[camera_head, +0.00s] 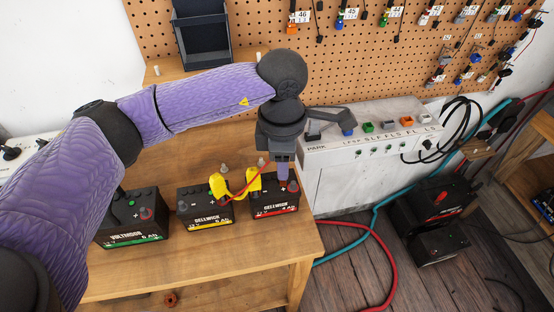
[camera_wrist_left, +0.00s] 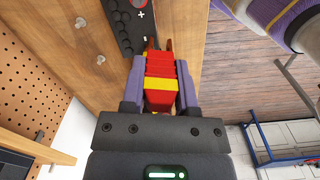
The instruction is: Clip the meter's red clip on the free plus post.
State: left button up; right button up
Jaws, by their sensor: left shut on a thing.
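Three dark batteries stand in a row on the wooden bench: a green-striped one (camera_head: 132,219), a yellow-striped one (camera_head: 205,207) and a red-striped one (camera_head: 274,197). My left gripper (camera_head: 283,172) is over the red-striped battery, partly hiding its top. In the left wrist view it is shut on the red clip (camera_wrist_left: 160,68), which has a yellow band. The clip's coppery jaws point at a dark battery top (camera_wrist_left: 124,26) with a plus mark and a round post; contact cannot be told. My right gripper is out of view.
A thin red lead (camera_head: 246,184) runs near the yellow object. Small metal posts (camera_head: 224,169) stand on the bench behind the batteries. A grey switch box (camera_head: 375,140) is right of the bench; a pegboard (camera_head: 240,50) rises behind. The bench front (camera_head: 215,255) is clear.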

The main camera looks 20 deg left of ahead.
pick_arm(q)
jog(key=n, duration=0.2)
jog(key=w+n, duration=0.1)
jog(key=shift+d+r+n+p, duration=0.1)
jog(key=shift+r+n+p, duration=0.2)
jog(key=shift+r+p, duration=0.05)
jog(key=n, duration=0.3)
pick_arm(e)
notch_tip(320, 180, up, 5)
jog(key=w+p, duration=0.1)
jog(key=p, duration=0.3)
pick_arm(q)
jog(key=n+b, duration=0.4)
jog(key=n, duration=1.6)
send_over(293, 182)
notch_tip(293, 182, down, 5)
jog(key=shift+r, duration=0.2)
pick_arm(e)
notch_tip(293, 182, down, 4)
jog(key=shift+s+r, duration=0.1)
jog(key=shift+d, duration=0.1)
